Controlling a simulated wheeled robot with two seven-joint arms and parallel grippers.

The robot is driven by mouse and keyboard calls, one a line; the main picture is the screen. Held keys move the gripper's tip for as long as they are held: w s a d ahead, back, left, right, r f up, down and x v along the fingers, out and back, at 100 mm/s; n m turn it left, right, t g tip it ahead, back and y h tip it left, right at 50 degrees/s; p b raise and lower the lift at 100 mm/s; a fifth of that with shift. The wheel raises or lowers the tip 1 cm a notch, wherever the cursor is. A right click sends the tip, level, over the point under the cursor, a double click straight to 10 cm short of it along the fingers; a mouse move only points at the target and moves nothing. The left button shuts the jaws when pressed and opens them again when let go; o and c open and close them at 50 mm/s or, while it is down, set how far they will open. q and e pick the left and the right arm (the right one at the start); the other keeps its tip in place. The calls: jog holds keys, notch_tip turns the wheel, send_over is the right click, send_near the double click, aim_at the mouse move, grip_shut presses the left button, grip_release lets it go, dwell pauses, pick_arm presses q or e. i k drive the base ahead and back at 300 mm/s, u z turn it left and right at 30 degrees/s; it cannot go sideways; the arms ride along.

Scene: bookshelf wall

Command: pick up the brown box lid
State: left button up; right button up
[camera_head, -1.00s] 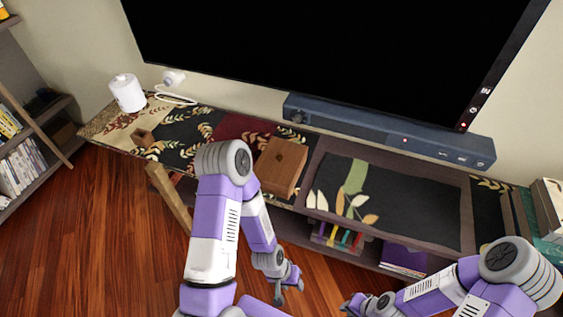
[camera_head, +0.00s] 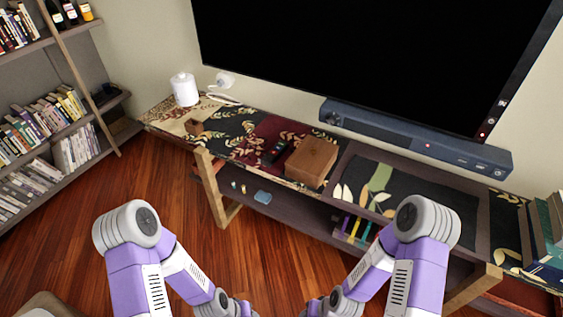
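The lid's flat top (camera_head: 313,155) is fully in view and looks closed. My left arm comes up from the lower left and its gripper (camera_head: 240,307) is at the bottom edge, cut off. My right gripper (camera_head: 312,308) is also low at the bottom edge and partly cut off. Both are well in front of the bench and apart from the box. Their fingers are too hidden to read.
A dark remote (camera_head: 275,152) lies just left of the box. A blue soundbar (camera_head: 415,140) and large TV (camera_head: 370,60) stand behind. A white canister (camera_head: 185,90) and small brown object (camera_head: 194,127) are farther left. A bookshelf (camera_head: 60,120) stands left; the wood floor (camera_head: 150,185) is clear.

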aim_at(313, 155)
jog(key=u, duration=0.5)
jog(key=i, duration=0.55)
jog(key=u, duration=0.3)
